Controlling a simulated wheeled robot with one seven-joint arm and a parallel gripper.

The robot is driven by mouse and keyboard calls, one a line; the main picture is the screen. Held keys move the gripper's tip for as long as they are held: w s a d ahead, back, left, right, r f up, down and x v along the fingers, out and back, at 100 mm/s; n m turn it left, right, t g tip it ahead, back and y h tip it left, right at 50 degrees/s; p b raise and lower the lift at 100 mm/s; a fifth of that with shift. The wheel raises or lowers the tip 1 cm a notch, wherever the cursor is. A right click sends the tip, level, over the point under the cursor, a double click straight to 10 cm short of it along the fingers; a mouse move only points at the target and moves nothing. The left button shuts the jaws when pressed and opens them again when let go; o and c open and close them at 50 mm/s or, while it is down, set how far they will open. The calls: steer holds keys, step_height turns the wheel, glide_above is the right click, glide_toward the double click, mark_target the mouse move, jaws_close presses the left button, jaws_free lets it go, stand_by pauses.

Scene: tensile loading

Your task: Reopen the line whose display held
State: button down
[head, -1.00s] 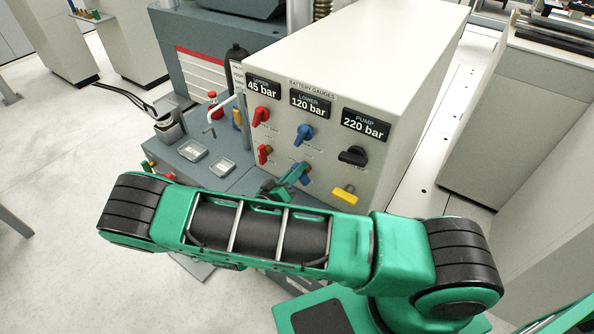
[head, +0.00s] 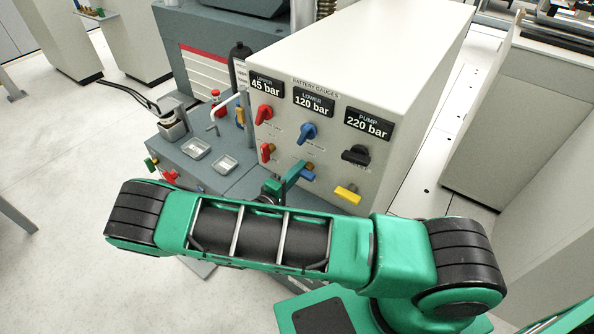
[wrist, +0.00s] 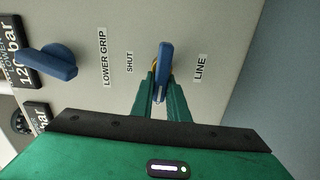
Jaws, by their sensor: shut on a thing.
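The grey-white panel (head: 325,155) has three displays: UPPER 45 bar (head: 266,84), LOWER 120 bar (head: 313,101) and PUMP 220 bar (head: 368,124). Under the LOWER display are a blue knob (head: 307,132) and a lower blue handle (head: 308,174). My gripper (head: 298,170) is at this lower handle. In the wrist view, my gripper (wrist: 161,98) is shut on the blue handle (wrist: 165,60), which lies crosswise between the SHUT label (wrist: 129,62) and LINE label (wrist: 201,67). The LOWER GRIP knob (wrist: 48,63) is left of it.
Red upper knob (head: 264,113) and red lower handle (head: 267,151) sit left on the panel. Black pump knob (head: 355,154) and yellow handle (head: 347,194) sit right. A grey bench (head: 190,172) with small trays stands left. Open floor lies farther left.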

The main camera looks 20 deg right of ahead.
steer(key=shift+w+a+f+n, duration=0.1)
steer(key=shift+a+f+n, duration=0.1)
steer(key=shift+n, duration=0.2)
steer(key=c, duration=1.9)
jaws_free()
steer(key=shift+o, duration=0.9)
steer(key=shift+d, duration=0.1)
steer(key=v, duration=1.1)
steer(key=shift+d, duration=0.15)
